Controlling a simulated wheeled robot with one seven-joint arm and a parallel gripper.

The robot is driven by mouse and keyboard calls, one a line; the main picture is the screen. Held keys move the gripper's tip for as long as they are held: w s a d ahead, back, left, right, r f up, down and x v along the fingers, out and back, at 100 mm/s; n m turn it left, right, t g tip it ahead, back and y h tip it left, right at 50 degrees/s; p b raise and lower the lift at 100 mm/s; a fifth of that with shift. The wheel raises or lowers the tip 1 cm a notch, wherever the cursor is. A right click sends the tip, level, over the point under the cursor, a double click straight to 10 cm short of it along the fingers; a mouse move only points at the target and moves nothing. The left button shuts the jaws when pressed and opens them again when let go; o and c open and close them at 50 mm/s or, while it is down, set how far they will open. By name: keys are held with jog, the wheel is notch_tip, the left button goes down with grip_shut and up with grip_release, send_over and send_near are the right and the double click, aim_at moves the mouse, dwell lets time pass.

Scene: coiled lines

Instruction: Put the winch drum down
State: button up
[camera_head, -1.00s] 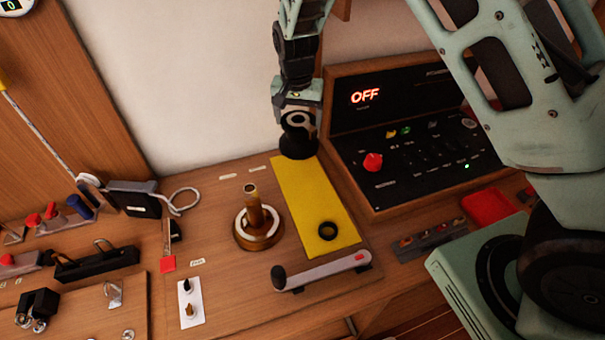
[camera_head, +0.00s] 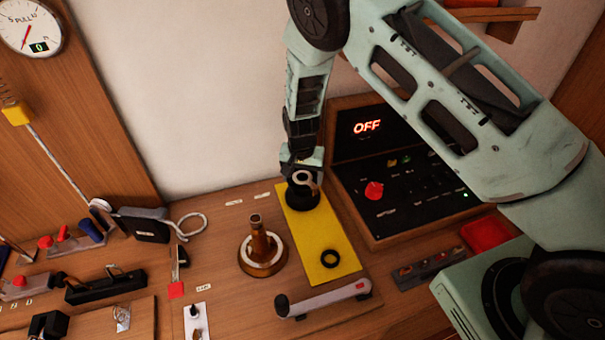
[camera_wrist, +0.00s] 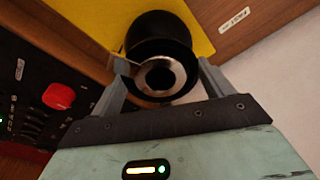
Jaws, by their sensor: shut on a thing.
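The winch drum (camera_head: 301,197) is a black, rounded cylinder with a bright metal ring around its hole. It is at the far end of the yellow mat (camera_head: 318,235). My gripper (camera_head: 304,176) is shut on it from above and behind. In the wrist view the drum (camera_wrist: 158,38) sits between the two grey fingers of my gripper (camera_wrist: 160,72), with the yellow mat beyond it. The drum looks roughly upright. I cannot tell whether its underside touches the mat.
A black ring (camera_head: 330,258) lies on the mat's near part. A brass post on a round base (camera_head: 262,255) stands left of the mat. A grey handle (camera_head: 323,298) lies in front. The control panel reading OFF (camera_head: 390,165) stands right. The mat's middle is clear.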

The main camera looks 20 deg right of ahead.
jog(key=o, duration=1.1)
jog(key=shift+f, duration=0.1)
notch_tip(320, 180, up, 12)
jog(key=s+b, duration=0.1)
jog(key=b, duration=0.3)
jog(key=s+a+r+n+g+y, duration=0.1)
jog(key=s+a+r+n, duration=0.25)
jog(key=s, duration=0.55)
jog(key=s+a+r+n+y, duration=0.1)
jog(key=s+a+r+n, duration=0.3)
jog(key=s, duration=0.6)
jog(key=s+r+n, duration=0.2)
jog(key=s+n, duration=0.1)
jog(key=s, duration=0.4)
jog(key=s+d+r+n, duration=0.1)
jog(key=s+r+n, duration=0.1)
jog(key=s, duration=0.6)
jog(key=shift+s+n+h, duration=0.2)
jog(key=shift+n+h, duration=0.2)
jog(key=shift+n, duration=0.25)
